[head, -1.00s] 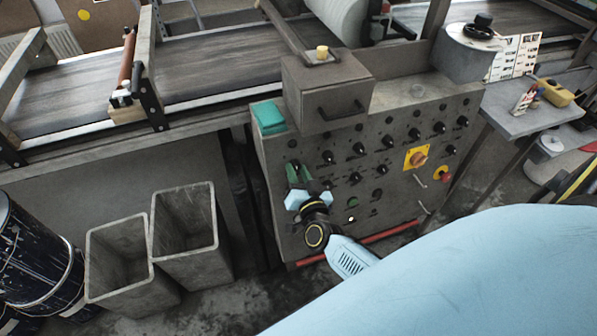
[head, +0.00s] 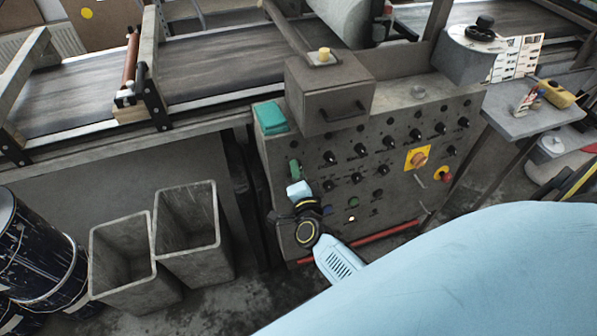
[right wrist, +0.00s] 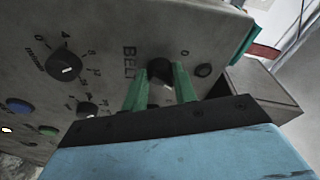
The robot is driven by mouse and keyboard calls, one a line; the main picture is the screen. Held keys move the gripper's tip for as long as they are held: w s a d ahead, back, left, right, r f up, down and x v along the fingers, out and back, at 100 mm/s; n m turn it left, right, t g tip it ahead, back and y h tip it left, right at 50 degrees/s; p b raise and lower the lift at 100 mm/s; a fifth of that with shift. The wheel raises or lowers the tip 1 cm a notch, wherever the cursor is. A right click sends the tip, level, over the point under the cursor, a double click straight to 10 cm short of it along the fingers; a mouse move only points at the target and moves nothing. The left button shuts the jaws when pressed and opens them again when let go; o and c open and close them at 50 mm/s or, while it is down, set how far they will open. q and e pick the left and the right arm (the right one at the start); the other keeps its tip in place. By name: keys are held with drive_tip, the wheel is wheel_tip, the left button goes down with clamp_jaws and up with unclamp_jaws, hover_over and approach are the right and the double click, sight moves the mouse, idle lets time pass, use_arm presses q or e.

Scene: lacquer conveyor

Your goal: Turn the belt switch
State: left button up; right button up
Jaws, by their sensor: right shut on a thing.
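The belt switch (right wrist: 160,71) is a round black knob on the grey control panel (head: 400,205), with the word BELT beside it and a 0 on its other side in the right wrist view. My right gripper (right wrist: 160,88) has its two green fingers on either side of the knob, shut on it. In the head view my right gripper (head: 295,170) is at the panel's left part, below the teal box; the knob is hidden there by the fingers and wrist. My left gripper is not in view.
Other black knobs (right wrist: 64,66) sit close by. A yellow-backed red switch (head: 416,158) is farther right on the panel. A teal box (head: 270,118) lies on the panel's top left. Two grey bins (head: 187,235) stand at left. The conveyor belt (head: 205,68) runs behind.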

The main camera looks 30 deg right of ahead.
idle(0.5)
drive_tip(key=o, duration=1)
drive_tip(key=shift+c, duration=0.2)
drive_tip(key=p+v, duration=0.1)
drive_tip(key=v, duration=1.2)
drive_tip(key=shift+s+r, duration=0.15)
drive_tip(key=shift+s, duration=0.1)
drive_tip(key=s+a+f+n+g+y, duration=0.2)
drive_tip(key=s+f+n+y, duration=0.15)
drive_tip(key=f, duration=0.45)
drive_tip(key=s+a+f+n+g+y, duration=0.25)
drive_tip(key=s+f+n, duration=0.2)
drive_tip(key=f, duration=0.25)
drive_tip(key=s+a+f+n+g+y, duration=0.25)
drive_tip(key=f+n, duration=0.25)
drive_tip(key=f, duration=0.3)
drive_tip(key=s+d+f+n+g, duration=0.2)
drive_tip(key=s+f, duration=0.1)
drive_tip(key=s, duration=0.4)
drive_tip(key=s+d+f+n+g+h, duration=0.1)
drive_tip(key=s+d+f+n+g, duration=0.2)
drive_tip(key=s, duration=0.4)
drive_tip(key=s+d+f+n+g+h, duration=0.1)
drive_tip(key=s+d+f+n+g, duration=0.1)
drive_tip(key=s, duration=0.5)
wheel_tip(320, 180, down, 3)
drive_tip(key=shift+s+d+r+g, duration=0.15)
drive_tip(key=shift+s+d+g, duration=0.1)
drive_tip(key=shift+d+g, duration=0.35)
